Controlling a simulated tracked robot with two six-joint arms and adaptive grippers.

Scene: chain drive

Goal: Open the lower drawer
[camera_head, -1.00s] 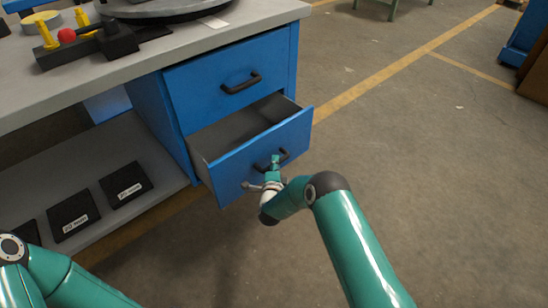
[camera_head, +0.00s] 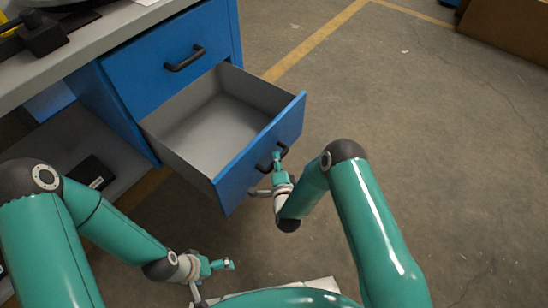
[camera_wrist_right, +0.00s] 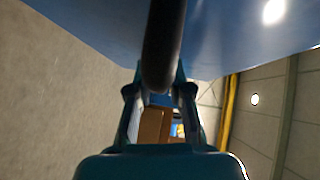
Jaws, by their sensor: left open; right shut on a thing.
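The lower drawer (camera_head: 262,152) is blue with a grey, empty inside and stands well out of the blue cabinet (camera_head: 122,100). Its black handle (camera_head: 265,166) is on the front panel. My right gripper (camera_head: 277,160) is shut on this handle. In the right wrist view the dark handle bar (camera_wrist_right: 163,45) passes between the two fingers (camera_wrist_right: 160,92), with the blue drawer front (camera_wrist_right: 235,30) behind it. My left gripper (camera_head: 228,265) is open and empty, low in the head view, apart from the drawer and above the floor.
The upper drawer (camera_head: 145,75) with its black handle (camera_head: 185,58) is closed. The grey worktop (camera_head: 115,35) lies above it. A shelf with a black box (camera_head: 92,172) is at the left. Open concrete floor (camera_head: 440,150) lies to the right, with a yellow line.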

